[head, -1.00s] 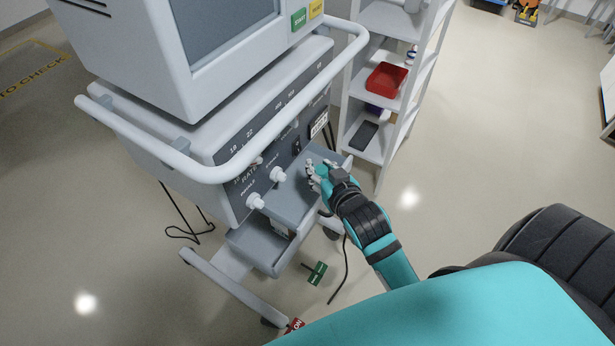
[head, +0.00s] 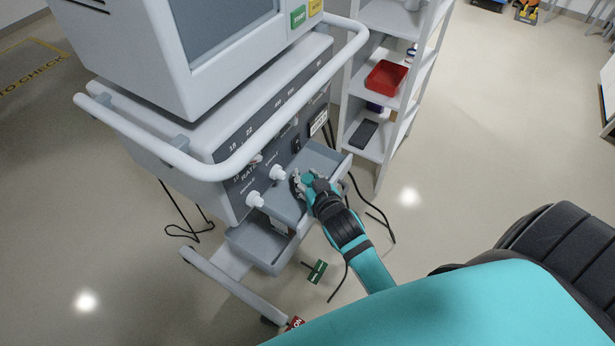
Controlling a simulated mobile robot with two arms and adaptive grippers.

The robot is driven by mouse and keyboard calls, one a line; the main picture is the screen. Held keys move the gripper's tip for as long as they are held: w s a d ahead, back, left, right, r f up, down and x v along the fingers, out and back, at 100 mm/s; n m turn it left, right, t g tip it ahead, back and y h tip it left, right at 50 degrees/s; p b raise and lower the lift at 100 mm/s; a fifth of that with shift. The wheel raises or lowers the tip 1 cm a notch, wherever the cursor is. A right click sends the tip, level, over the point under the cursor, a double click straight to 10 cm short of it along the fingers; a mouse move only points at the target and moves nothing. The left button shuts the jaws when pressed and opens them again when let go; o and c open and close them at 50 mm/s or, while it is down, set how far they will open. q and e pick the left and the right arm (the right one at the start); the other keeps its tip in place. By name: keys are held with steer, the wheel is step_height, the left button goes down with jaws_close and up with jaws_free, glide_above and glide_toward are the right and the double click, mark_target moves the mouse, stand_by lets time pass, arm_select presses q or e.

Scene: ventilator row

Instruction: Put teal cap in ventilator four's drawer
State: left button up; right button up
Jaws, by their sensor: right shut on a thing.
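The ventilator (head: 215,135) stands at left, with white knobs on its dark front panel. Its grey drawer (head: 338,168) is open below the panel, at the right end. My right gripper (head: 303,184) is over the drawer area, close to the panel and right of the knobs. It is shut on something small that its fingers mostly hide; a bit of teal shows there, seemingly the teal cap. I cannot tell whether it touches the drawer floor. The ventilator's number is not readable. My left gripper is not in view.
A grey open bin (head: 262,250) sits lower on the ventilator. A white handrail (head: 270,135) curves around its front. A white shelf unit (head: 385,150) behind holds a red tray (head: 386,76) and a dark flat object (head: 363,133). Cables and a green tag (head: 316,271) are near the floor.

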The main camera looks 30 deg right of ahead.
steer(key=o, duration=0.9)
steer(key=shift+f, duration=0.1)
steer(key=shift+c, duration=0.2)
steer(key=v, duration=1.2)
